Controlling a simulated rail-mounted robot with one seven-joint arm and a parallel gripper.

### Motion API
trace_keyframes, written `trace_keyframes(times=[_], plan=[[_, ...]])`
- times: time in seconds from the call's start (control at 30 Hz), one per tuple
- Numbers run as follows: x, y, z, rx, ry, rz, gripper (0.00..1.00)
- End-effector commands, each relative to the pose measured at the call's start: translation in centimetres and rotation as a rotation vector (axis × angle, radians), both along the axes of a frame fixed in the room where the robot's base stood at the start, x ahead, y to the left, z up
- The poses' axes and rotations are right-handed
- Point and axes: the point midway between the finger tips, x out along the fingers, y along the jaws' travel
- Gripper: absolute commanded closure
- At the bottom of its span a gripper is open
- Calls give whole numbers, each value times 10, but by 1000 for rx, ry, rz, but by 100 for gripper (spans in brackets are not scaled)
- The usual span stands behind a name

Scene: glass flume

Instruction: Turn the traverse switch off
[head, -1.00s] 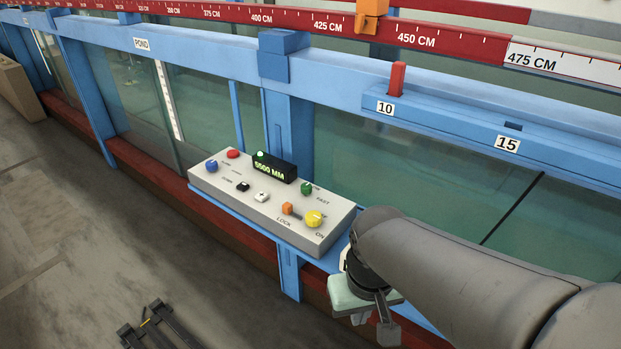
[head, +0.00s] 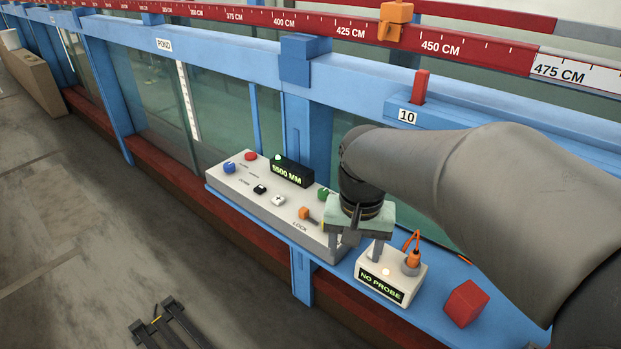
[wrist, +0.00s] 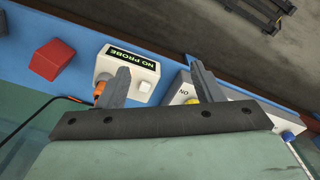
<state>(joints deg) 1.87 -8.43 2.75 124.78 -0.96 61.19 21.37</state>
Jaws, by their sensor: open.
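The grey control panel (head: 262,197) sits on the blue shelf, with a lit "5500 MM" display (head: 290,172). No label reading "traverse" is legible. The knob also shows in the wrist view (wrist: 192,101), beside the right finger and near the word ON. My gripper (head: 357,250) is open and empty, pointing down over the panel's right end and the neighbouring box. In the wrist view, its fingers (wrist: 159,68) are spread apart.
A white "NO PROBE" box (head: 391,276) with an orange plug (head: 412,259) stands just right of the panel, close to my gripper. A red block (head: 465,303) lies further right on the blue shelf. Glass flume walls rise behind.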

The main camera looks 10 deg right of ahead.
Motion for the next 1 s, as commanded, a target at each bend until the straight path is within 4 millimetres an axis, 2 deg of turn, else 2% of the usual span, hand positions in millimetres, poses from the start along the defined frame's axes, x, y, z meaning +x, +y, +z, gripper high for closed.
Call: trace_keyframes(times=[0.03, 0.1, 0.2, 0.3, 0.4, 0.5, 0.67, 0.77, 1.0], plan=[[36, 0, 11, 1, 8, -91, 40], [80, 1, 24, 4, 14, -235, 40], [134, 0, 35, 14, 22, -426, 40], [174, -1, 40, 24, 28, -581, 40], [199, -3, 42, 30, 33, -687, 40], [211, -4, 42, 36, 34, -741, 40], [213, -4, 31, 35, 38, -757, 40], [212, -4, 16, 35, 38, -756, 40], [212, -4, -36, 35, 39, -755, 40]])
